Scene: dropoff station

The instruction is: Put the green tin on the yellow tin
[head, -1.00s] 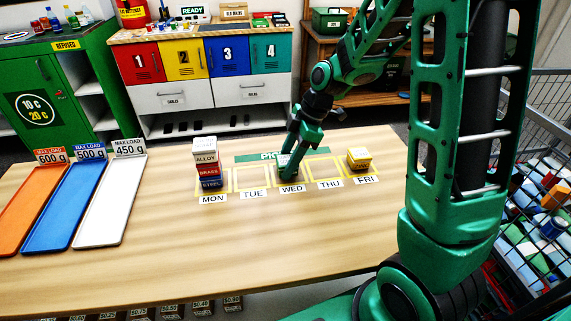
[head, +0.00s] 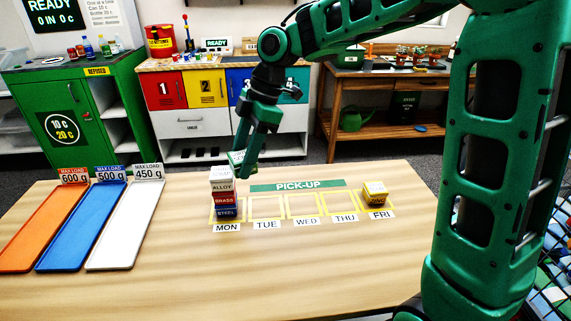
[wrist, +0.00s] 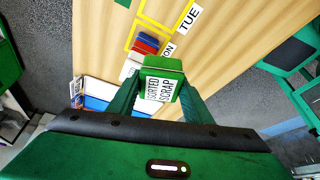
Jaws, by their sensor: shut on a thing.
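My gripper (head: 243,160) is shut on the green tin (head: 236,157) and holds it above the table, just behind and right of the top of the MON stack. In the wrist view the green tin (wrist: 163,68) sits between my fingers, with a white "SORTED SCRAP" label. The head view does not clearly show whether it touches the stack. The yellow tin (head: 375,192) stands on the FRI spot at the right of the pick-up row, well apart from my gripper. It does not show in the wrist view.
A stack (head: 225,199) of white, red and blue blocks stands on the MON spot; it also shows in the wrist view (wrist: 146,46). The TUE, WED and THU spots are empty. Orange (head: 40,232), blue (head: 82,228) and white (head: 128,230) trays lie at the left.

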